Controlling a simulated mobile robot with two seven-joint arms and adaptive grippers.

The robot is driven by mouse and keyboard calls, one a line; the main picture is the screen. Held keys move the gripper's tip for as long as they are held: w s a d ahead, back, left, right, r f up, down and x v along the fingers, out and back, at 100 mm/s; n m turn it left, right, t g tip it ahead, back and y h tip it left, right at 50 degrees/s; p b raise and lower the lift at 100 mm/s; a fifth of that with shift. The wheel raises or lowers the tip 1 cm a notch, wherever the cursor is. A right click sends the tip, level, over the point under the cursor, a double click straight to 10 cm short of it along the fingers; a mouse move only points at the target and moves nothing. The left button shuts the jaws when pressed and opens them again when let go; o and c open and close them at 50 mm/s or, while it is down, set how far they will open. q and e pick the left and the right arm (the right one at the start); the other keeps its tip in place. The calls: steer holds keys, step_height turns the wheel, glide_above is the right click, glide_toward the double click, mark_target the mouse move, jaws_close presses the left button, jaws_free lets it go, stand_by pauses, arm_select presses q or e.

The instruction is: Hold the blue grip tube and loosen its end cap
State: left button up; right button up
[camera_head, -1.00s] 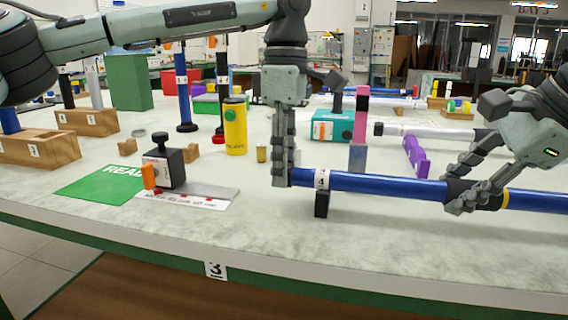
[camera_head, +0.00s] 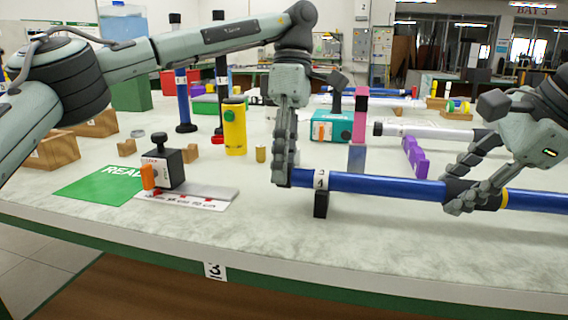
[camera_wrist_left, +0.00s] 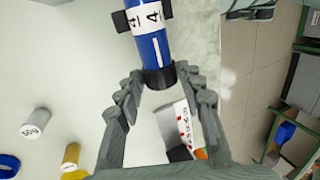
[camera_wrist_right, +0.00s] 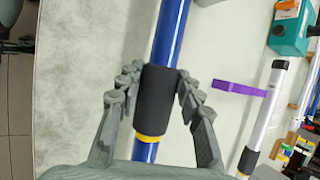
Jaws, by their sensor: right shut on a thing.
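The blue grip tube (camera_head: 380,184) lies level across the front of the table, with a white label marked 4 near its left end. My right gripper (camera_head: 458,196) is shut around its black grip sleeve (camera_wrist_right: 156,92), beside a yellow ring (camera_wrist_right: 148,138). The black end cap (camera_wrist_left: 160,78) is at the tube's left end; in the head view my left gripper's fingers hide it. My left gripper (camera_wrist_left: 160,74) has one finger on each side of the cap, with narrow gaps showing, so it appears open around it.
A small black support (camera_head: 321,204) stands under the tube near its label. A black block with an orange part (camera_head: 170,166) and a green READY mat (camera_head: 100,186) lie to the left. A yellow canister (camera_head: 235,128) and a purple holder (camera_head: 415,157) stand behind. The front table strip is clear.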

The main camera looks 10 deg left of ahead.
arm_select(q)
steer(key=shift+o, duration=1.1)
steer(key=shift+r, duration=0.1)
steer(key=v, duration=0.7)
steer(key=shift+w+r, duration=0.1)
steer(key=shift+r, duration=0.05)
arm_select(e)
steer(key=o, duration=1.3)
